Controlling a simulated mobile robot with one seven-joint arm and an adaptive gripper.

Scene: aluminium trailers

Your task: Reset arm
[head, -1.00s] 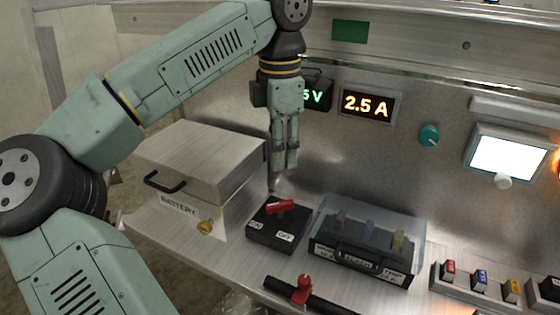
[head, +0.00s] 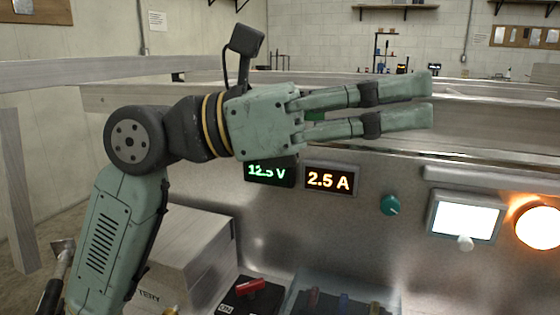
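My gripper (head: 430,101) is raised in front of the panel in the head view, pointing right and roughly level. The gripper is clear of the panel's controls and touches nothing that I can see.
The voltage display (head: 270,172), the 2.5 A display (head: 329,180), a teal knob (head: 390,205), a white screen (head: 466,219) and a glowing orange lamp (head: 538,228) are on the panel. Below are the battery box (head: 185,262) and a red-handled switch (head: 250,287).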

